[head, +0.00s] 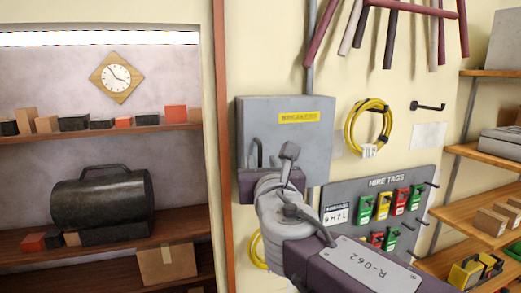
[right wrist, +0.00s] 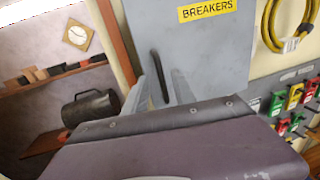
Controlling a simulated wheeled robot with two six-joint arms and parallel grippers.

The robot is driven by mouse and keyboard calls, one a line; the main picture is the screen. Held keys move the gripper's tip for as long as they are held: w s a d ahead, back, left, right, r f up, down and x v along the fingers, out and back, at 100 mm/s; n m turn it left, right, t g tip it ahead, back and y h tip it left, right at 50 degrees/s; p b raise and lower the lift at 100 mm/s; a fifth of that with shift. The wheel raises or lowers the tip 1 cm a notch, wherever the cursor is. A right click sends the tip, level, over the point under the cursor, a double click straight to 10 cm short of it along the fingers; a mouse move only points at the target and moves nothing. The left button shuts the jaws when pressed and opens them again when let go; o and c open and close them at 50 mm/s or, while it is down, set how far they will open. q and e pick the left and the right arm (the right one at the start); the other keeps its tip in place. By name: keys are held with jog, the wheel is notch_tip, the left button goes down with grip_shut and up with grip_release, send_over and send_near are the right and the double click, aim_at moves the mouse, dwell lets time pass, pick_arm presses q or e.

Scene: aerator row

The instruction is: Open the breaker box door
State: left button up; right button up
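The grey breaker box (head: 303,145) hangs on the wall in the middle of the head view, with a yellow BREAKERS label (head: 306,117). Its door looks closed. A dark upright bar handle (head: 259,153) is at the door's lower left; it also shows in the right wrist view (right wrist: 155,65). My right gripper (right wrist: 161,88) is in front of the handle, with one grey finger to each side of it. The fingers are apart and show gaps to the handle. In the head view my right wrist hides the box's lower part. My left gripper is not in view.
A hire tags board (head: 345,190) with coloured tags and a coiled yellow cable (head: 368,125) are right of the box. A brown post (head: 220,130) stands close on its left. Shelves (head: 100,134) lie further left; wooden shelves (head: 470,225) stand at right.

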aim_at(260, 155)
jog(key=w, duration=0.2)
jog(key=shift+w+a+r+p, duration=0.2)
jog(key=shift+w+p, duration=0.15)
jog(key=shift+w, duration=0.05)
jog(key=shift+w+f, duration=0.15)
jog(key=shift+w, duration=0.55)
jog(key=shift+s, duration=0.1)
grip_shut()
dwell(0.4)
